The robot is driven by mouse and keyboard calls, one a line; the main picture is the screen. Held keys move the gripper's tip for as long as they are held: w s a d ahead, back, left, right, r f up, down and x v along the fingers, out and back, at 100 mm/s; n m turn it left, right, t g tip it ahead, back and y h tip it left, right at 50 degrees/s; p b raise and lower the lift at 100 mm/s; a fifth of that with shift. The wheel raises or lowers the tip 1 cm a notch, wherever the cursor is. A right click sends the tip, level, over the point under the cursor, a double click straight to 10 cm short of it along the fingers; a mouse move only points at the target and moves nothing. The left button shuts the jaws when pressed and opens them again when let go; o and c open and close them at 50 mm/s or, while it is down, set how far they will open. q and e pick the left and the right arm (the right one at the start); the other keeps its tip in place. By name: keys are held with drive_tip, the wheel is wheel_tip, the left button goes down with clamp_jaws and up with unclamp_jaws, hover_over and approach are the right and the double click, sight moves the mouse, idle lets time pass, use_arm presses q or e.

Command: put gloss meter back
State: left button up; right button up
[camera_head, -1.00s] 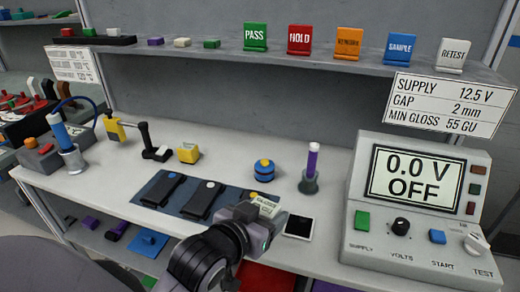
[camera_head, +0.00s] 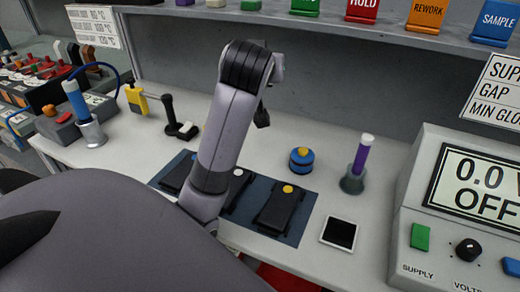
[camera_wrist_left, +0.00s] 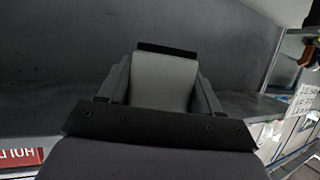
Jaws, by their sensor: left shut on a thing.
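My left arm rises across the middle of the head view and bends over at the top. Part of my left gripper (camera_head: 262,115) shows as a dark tip behind the arm, above the bench. In the left wrist view, a light grey block, apparently the gloss meter (camera_wrist_left: 164,82), lies between the dark fingers with a black strip at its far end. The gripper is shut on it. The head view hides this block behind the arm. My right gripper is not in view.
A dark blue mat (camera_head: 250,222) holds several black modules. A blue-and-yellow round piece (camera_head: 301,160), purple vial (camera_head: 362,155) and black-faced square (camera_head: 340,233) stand nearby. The meter console (camera_head: 450,205) is at right. A shelf (camera_head: 400,38) with coloured signs runs behind.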

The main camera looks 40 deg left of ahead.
use_arm(q)
drive_tip(key=shift+w+a+r+n+y, duration=0.15)
drive_tip(key=shift+a+r+n+y, duration=0.2)
drive_tip(key=shift+a+r, duration=0.45)
drive_tip(key=shift+a+f+g, duration=0.2)
drive_tip(key=shift+f+g, duration=0.05)
drive_tip(key=shift+g, duration=0.05)
wheel_tip(320, 180, down, 19)
drive_tip(key=b, duration=0.3)
drive_tip(key=shift+f, duration=0.15)
drive_tip(key=shift+f, duration=0.65)
drive_tip(key=o, duration=1.2)
drive_tip(key=shift+o, duration=0.2)
drive_tip(key=shift+d, duration=0.1)
